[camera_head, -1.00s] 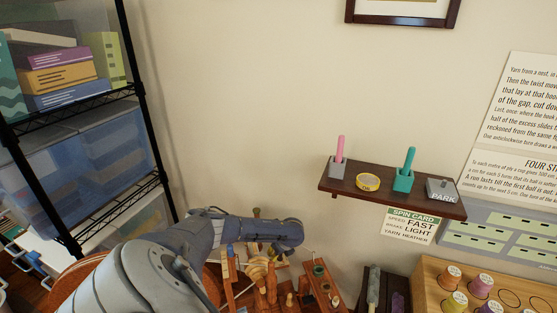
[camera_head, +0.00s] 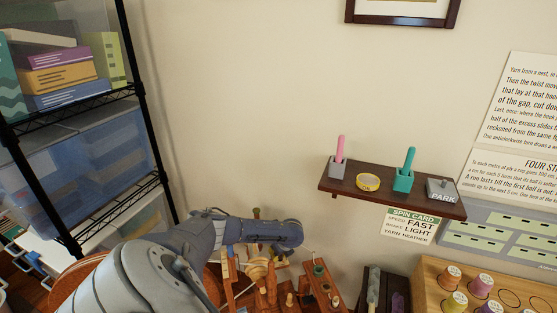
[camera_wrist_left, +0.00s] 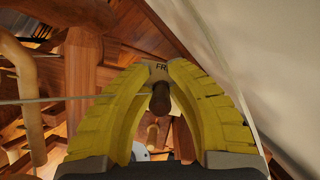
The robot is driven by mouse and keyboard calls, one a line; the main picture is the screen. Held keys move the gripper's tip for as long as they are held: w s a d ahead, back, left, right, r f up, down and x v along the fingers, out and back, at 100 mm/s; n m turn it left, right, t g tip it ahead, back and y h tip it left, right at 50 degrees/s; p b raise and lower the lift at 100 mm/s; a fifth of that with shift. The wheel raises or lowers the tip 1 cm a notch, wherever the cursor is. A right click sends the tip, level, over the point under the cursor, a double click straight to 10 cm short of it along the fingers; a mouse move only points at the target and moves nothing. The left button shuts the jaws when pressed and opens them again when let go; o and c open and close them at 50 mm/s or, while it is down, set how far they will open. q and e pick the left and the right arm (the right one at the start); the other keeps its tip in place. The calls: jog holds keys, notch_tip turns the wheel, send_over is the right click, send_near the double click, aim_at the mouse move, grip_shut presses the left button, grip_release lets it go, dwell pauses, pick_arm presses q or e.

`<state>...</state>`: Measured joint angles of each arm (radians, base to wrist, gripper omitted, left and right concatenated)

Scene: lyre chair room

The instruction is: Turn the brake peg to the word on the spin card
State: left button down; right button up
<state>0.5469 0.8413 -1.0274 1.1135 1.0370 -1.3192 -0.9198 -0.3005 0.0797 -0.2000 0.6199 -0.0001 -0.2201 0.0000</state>
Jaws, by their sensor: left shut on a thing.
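The spin card (camera_head: 409,226) hangs under the wall shelf; it reads speed FAST, brake LIGHT, yarn HEATHER. My left gripper (camera_wrist_left: 162,76) shows two yellow fingers shut on a dark brown wooden peg (camera_wrist_left: 160,98), taken to be the brake peg. Which word the peg points to cannot be told. In the head view my left arm reaches over the wooden spinning apparatus (camera_head: 271,290) and hides the gripper and peg. My right gripper is not in view.
A dark shelf (camera_head: 330,188) holds a pink peg in a grey holder, a yellow tape roll (camera_head: 368,182), a teal holder (camera_head: 403,181) and a grey PARK block (camera_head: 442,191). A spool rack (camera_head: 430,275) stands at the right. A black shelving rack (camera_head: 140,80) stands left.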

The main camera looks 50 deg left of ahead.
pick_arm(q)
jog(key=shift+n, duration=0.3)
jog(key=n, duration=0.2)
jog(key=n+g, duration=0.2)
jog(key=n, duration=0.1)
jog(key=shift+s+d+n+h, duration=0.1)
jog(key=shift+s+n+h, duration=0.2)
jog(key=shift+s, duration=0.05)
jog(key=n, duration=0.1)
jog(key=n+g, duration=0.1)
jog(key=n, duration=0.1)
jog(key=n+g+h, duration=0.1)
jog(key=n, duration=0.1)
jog(key=shift+s+d, duration=0.15)
jog(key=shift+s, duration=0.1)
jog(key=shift+n, duration=0.4)
jog(key=c, duration=1.3)
grip_release()
jog(key=v, duration=1.2)
